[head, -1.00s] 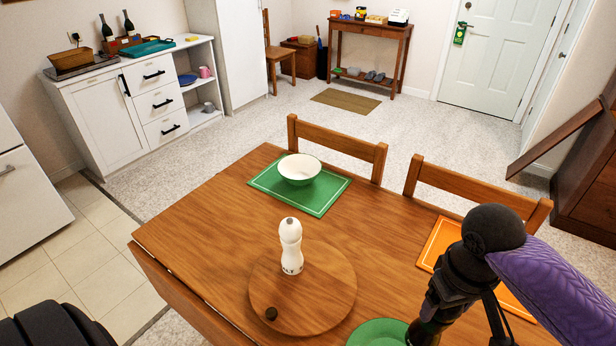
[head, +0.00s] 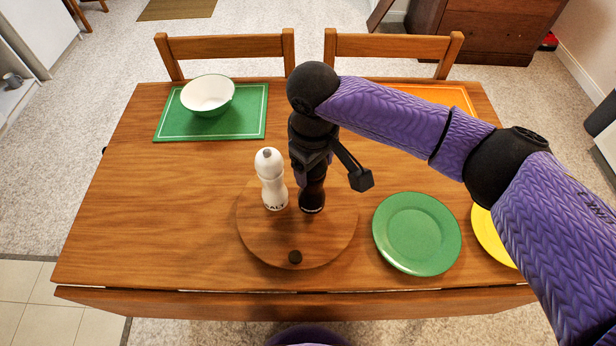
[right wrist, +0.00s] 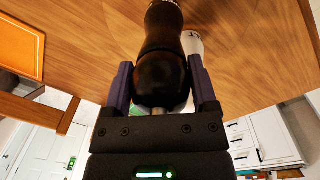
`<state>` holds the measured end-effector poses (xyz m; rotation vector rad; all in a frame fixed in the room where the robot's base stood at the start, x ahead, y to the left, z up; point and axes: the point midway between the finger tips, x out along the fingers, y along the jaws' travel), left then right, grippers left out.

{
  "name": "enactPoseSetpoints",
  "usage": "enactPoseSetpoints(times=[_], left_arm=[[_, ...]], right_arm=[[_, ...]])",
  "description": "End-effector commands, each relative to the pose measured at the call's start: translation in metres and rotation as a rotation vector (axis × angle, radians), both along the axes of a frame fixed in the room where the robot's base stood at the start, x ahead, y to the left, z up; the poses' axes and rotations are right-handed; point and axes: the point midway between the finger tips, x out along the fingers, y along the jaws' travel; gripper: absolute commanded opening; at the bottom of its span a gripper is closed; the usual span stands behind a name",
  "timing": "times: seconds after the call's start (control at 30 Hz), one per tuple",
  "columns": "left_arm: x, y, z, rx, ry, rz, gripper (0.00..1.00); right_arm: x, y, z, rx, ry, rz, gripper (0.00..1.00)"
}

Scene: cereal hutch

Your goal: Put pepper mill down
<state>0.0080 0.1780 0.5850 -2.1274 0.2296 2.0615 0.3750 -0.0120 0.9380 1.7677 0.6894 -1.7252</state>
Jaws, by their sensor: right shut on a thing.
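The dark pepper mill (head: 313,192) is upright at the round wooden board (head: 300,245), just right of the white salt mill (head: 271,180). Its base appears at or just above the board; I cannot tell whether it touches. My right gripper (head: 311,160) is shut on the pepper mill's upper part from above. In the right wrist view the black mill (right wrist: 162,65) sits between the two fingers, with the salt mill (right wrist: 192,45) partly hidden behind it. My left gripper is out of view.
A green plate (head: 417,234) and a yellow plate (head: 490,235) lie right of the board. A white bowl (head: 208,93) stands on a green placemat (head: 180,128); an orange placemat (head: 440,95) is at the back right. The table's left side is clear. Two chairs stand behind.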

Motion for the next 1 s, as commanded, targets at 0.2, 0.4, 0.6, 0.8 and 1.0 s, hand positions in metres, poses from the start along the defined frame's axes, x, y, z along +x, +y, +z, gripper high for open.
enactPoseSetpoints(times=[0.2, 0.4, 0.6, 0.8, 1.0], left_arm=[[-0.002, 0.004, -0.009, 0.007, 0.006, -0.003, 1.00], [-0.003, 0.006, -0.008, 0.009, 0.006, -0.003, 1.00], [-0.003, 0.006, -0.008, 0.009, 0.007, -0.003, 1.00], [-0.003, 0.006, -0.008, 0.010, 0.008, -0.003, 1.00], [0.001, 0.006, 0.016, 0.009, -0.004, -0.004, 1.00]], right_arm=[[0.000, 0.000, -0.023, -0.001, -0.001, 0.000, 0.00], [0.000, 0.000, -0.025, -0.001, -0.001, 0.000, 0.00], [0.000, 0.000, -0.025, -0.001, -0.001, 0.000, 1.00], [0.000, 0.000, -0.022, -0.001, -0.001, 0.000, 1.00], [-0.001, 0.002, 0.032, 0.002, -0.005, 0.000, 1.00]])
